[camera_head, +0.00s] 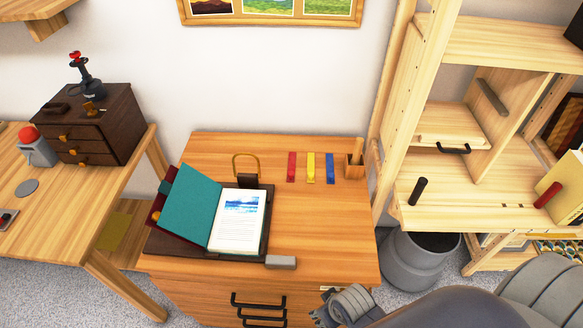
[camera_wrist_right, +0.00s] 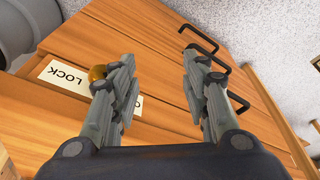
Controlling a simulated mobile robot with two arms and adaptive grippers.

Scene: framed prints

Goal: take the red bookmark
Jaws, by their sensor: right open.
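The red bookmark (camera_head: 291,167) lies flat near the back of the wooden desk (camera_head: 330,230), left of a yellow bookmark (camera_head: 311,168) and a blue bookmark (camera_head: 330,168). My right gripper (camera_head: 325,315) is low at the desk's front edge, well in front of the bookmarks. In the right wrist view, its two fingers (camera_wrist_right: 160,75) are apart with nothing between them, facing the wooden drawer fronts. The bookmarks do not show in that view. My left gripper is not in view.
An open book (camera_head: 238,222) lies on a dark board at the desk's left. A grey block (camera_head: 281,262) sits near the front edge. A wooden cup (camera_head: 354,168) stands right of the bookmarks. Drawer handles (camera_wrist_right: 200,35) stick out beside my right gripper.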

